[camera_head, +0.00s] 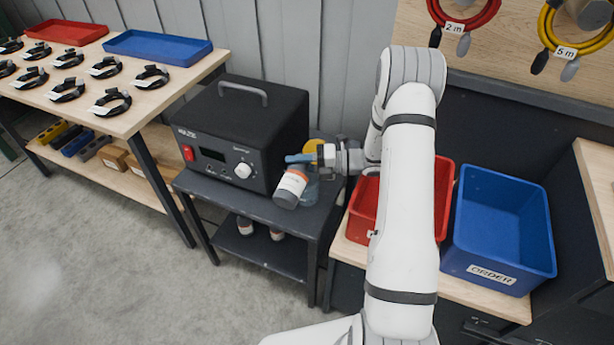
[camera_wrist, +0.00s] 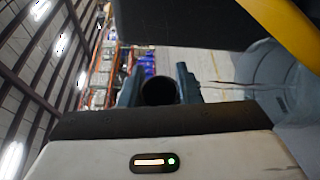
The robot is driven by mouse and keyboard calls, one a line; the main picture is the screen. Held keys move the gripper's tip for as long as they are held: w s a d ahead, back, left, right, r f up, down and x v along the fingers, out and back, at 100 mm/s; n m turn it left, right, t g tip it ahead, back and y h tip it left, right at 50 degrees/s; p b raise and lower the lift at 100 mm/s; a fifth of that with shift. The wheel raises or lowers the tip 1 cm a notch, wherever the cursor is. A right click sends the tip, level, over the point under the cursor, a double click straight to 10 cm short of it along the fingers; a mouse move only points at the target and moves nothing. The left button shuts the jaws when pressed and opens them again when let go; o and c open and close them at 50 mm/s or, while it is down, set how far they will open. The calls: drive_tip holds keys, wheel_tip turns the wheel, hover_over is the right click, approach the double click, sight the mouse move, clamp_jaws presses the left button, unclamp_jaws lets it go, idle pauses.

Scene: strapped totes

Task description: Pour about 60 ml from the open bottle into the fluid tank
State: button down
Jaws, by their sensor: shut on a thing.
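The bottle (camera_head: 291,186), with a white and orange label, is tilted in the head view, its lower end toward the lower left. My gripper (camera_head: 302,158) is shut on it, at the right side of the black machine. In the wrist view a dark round end of the bottle (camera_wrist: 159,92) shows between the fingers of my gripper (camera_wrist: 159,84). A bluish translucent tank (camera_head: 311,190) with a yellow top (camera_head: 314,146) stands beside the machine, partly hidden behind bottle and gripper. Its bluish wall (camera_wrist: 275,80) seems to fill the right of the wrist view. Fluid flow and level cannot be told.
The black machine (camera_head: 240,130) stands on a dark cart (camera_head: 235,203), with more bottles (camera_head: 245,226) on its lower shelf. A red tote (camera_head: 443,190) and blue tote (camera_head: 500,238) stand right. A wooden table (camera_head: 150,112) with trays and cables is left.

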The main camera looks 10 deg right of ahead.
sight(293, 174)
drive_tip(key=shift+s+a+r+p, duration=0.1)
drive_tip(key=shift+a+r+p, duration=0.05)
drive_tip(key=shift+a+p, duration=0.2)
idle(0.4)
drive_tip(key=shift+m+p, duration=0.5)
idle(1.2)
drive_tip(key=f+b, duration=0.1)
drive_tip(key=b, duration=0.1)
drive_tip(key=f+n+b, duration=0.1)
drive_tip(key=b, duration=0.1)
drive_tip(key=shift+s+a, duration=0.2)
drive_tip(key=shift+s, duration=0.05)
drive_tip(key=shift+s+a+f+n+b, duration=0.15)
drive_tip(key=shift+s+f+n+b, duration=0.1)
drive_tip(key=shift+n+b, duration=0.4)
drive_tip(key=shift+r+h, duration=0.3)
drive_tip(key=shift+n, duration=0.25)
drive_tip(key=shift+s+f+n+h, duration=0.1)
drive_tip(key=shift+f+n+h, duration=0.2)
drive_tip(key=shift+n+h, duration=0.55)
drive_tip(key=shift+n+y, duration=0.25)
